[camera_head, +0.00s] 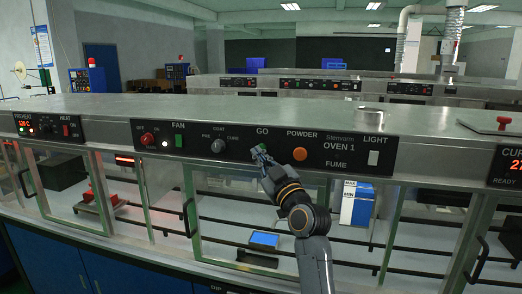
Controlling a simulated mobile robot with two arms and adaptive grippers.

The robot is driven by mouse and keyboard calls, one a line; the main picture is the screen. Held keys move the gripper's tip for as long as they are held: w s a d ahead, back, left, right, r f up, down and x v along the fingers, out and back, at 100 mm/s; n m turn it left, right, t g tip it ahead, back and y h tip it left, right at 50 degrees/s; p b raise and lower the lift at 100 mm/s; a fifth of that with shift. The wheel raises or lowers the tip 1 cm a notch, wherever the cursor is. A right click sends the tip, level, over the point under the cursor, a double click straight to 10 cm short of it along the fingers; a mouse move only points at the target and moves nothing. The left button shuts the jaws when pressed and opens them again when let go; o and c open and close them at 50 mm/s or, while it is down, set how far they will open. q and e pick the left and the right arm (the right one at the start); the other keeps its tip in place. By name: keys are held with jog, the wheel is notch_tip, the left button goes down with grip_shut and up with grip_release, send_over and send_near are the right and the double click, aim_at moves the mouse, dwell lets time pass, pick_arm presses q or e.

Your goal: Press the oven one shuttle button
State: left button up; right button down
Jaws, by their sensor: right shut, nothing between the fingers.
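The oven one control panel (340,164) is a black strip labelled "OVEN 1" along the front of a long grey metal oven. My right gripper (260,153) is shut and empty, at the panel just below the "GO" label. The button under that label is mostly hidden behind the fingers, and I cannot tell whether they touch it. An orange powder button (299,153) sits just right of the gripper. My left gripper is not in view.
A grey knob (218,146) and a green fan button (179,141) are left of the gripper. A white light switch (373,158) is at the right. Glass doors with black handles (186,218) lie below the panel.

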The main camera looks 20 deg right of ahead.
jog(key=shift+w, duration=0.1)
jog(key=shift+w+d, duration=0.25)
jog(key=shift+w, duration=0.05)
